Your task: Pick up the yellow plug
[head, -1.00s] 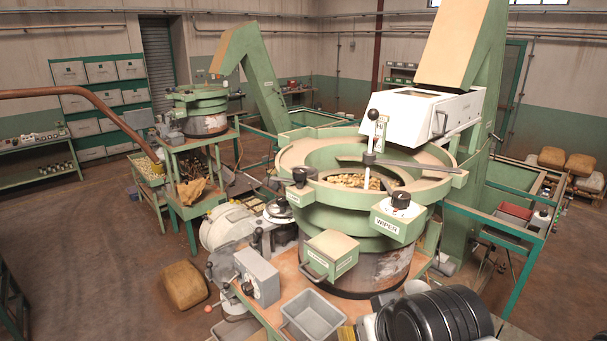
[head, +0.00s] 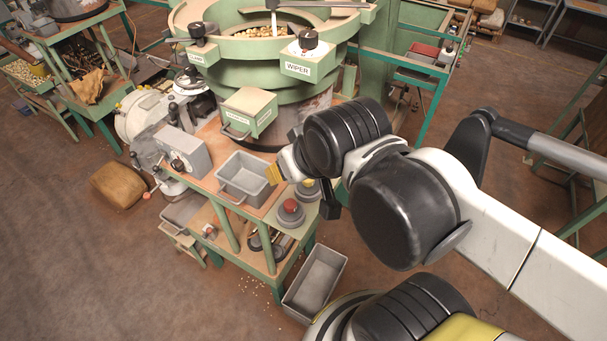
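A small yellow-topped piece, which looks like the yellow plug (head: 308,184), sits on a round grey base on the bench, partly hidden by my arm. A similar grey piece with a red top (head: 290,207) stands just left of and nearer than it.
A grey tray (head: 244,172) sits on the bench beside a grey control box (head: 183,151). The green hopper (head: 262,45) with a WIPER box (head: 297,68) stands behind. A grey bin (head: 315,282) is on the floor.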

